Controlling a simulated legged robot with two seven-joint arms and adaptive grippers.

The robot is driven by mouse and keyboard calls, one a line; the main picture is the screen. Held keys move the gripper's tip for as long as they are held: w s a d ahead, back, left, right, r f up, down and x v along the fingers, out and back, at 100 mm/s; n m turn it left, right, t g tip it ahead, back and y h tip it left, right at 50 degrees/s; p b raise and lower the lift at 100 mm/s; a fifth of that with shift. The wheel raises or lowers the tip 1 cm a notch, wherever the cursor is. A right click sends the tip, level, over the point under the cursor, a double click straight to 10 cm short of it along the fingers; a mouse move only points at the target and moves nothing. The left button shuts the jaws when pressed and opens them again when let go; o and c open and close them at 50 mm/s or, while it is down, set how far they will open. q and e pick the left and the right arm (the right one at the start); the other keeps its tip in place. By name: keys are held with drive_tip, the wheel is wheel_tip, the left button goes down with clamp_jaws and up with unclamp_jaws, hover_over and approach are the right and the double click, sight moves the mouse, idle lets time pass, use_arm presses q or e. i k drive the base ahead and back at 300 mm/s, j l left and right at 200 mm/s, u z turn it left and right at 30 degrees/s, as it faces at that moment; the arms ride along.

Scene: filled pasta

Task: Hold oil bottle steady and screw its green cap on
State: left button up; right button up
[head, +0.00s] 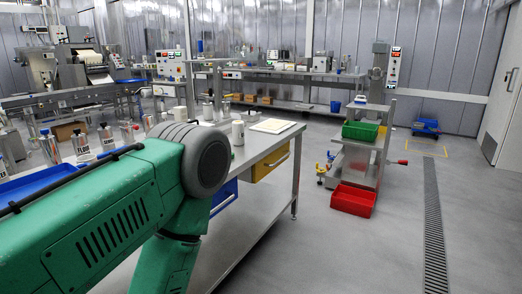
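I cannot make out the oil bottle or its green cap in the head view. Several metallic bottles stand at the left, one of them a labelled bottle (81,146) that seems to read "FLOUR". My green left arm fills the lower left and hides much of the near worktable (262,147). Neither gripper shows in the frame, so I cannot see what either one holds.
A white cup (238,133) and a pale board (272,126) are on the worktable. A yellow bin (271,164) hangs under its edge. A trolley holds a green bin (360,131), with a red bin (353,200) below.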

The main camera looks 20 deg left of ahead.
sight(238, 136)
drive_tip(key=i+l+u, duration=0.1)
drive_tip(key=i+u, duration=0.15)
drive_tip(key=i, duration=0.35)
drive_tip(key=i+l+u, duration=0.3)
drive_tip(key=i, duration=0.35)
drive_tip(key=i+l+u, duration=0.25)
drive_tip(key=i, duration=0.35)
drive_tip(key=i+l+u, duration=0.3)
drive_tip(key=i+l, duration=0.2)
